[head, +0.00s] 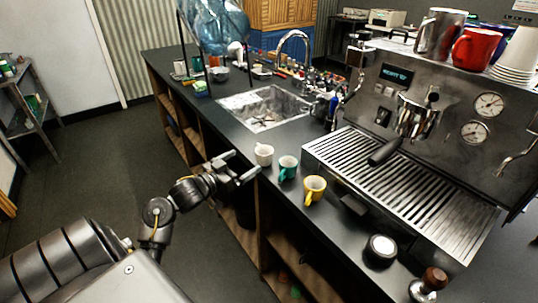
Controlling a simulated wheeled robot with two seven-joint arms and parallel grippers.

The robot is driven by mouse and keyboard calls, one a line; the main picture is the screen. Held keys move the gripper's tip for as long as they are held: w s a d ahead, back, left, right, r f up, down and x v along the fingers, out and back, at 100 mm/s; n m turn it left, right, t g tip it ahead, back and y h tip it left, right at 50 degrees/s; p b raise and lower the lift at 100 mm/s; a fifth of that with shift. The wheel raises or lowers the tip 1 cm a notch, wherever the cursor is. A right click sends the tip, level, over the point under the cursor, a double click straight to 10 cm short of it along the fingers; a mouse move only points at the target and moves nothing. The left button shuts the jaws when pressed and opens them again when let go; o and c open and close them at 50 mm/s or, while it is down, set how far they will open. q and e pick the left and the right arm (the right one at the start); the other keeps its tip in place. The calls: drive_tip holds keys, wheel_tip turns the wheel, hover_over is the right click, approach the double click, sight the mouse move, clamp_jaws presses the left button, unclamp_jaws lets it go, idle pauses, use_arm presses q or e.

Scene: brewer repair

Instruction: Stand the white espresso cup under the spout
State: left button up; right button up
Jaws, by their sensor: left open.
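The white espresso cup (264,155) stands upright on the dark counter near its front edge, left of the espresso machine (455,85). The machine's portafilter (415,122) hangs in the group head with its black handle pointing down and to the left. The spout itself is hard to make out. Below it is the slatted drip tray (365,168), with no cup on it. My left gripper (246,163) is open and empty. Its fingers point toward the white cup, just to its left, and do not appear to be around it. My right gripper is not in view.
A teal cup (288,168) and a yellow cup (314,189) stand right of the white cup. A round black-and-white item (380,249) and a tamper (429,282) are at the front right. A sink (268,108) lies behind. Stacked white cups (518,55) and a red mug (475,49) top the machine.

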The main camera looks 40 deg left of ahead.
sight(266, 147)
use_arm(q)
drive_tip(key=w, duration=0.4)
drive_tip(key=w+d, duration=0.1)
drive_tip(key=w, duration=0.1)
drive_tip(key=shift+r+p, duration=0.3)
drive_tip(key=shift+r, duration=0.05)
drive_tip(key=shift+w, duration=0.2)
drive_tip(key=w+p, duration=0.1)
drive_tip(key=w, duration=0.2)
drive_tip(key=shift+w+d, duration=0.15)
drive_tip(key=shift+w, duration=0.2)
drive_tip(key=shift+w+f, duration=0.15)
drive_tip(key=shift+w, duration=0.4)
drive_tip(key=c, duration=1)
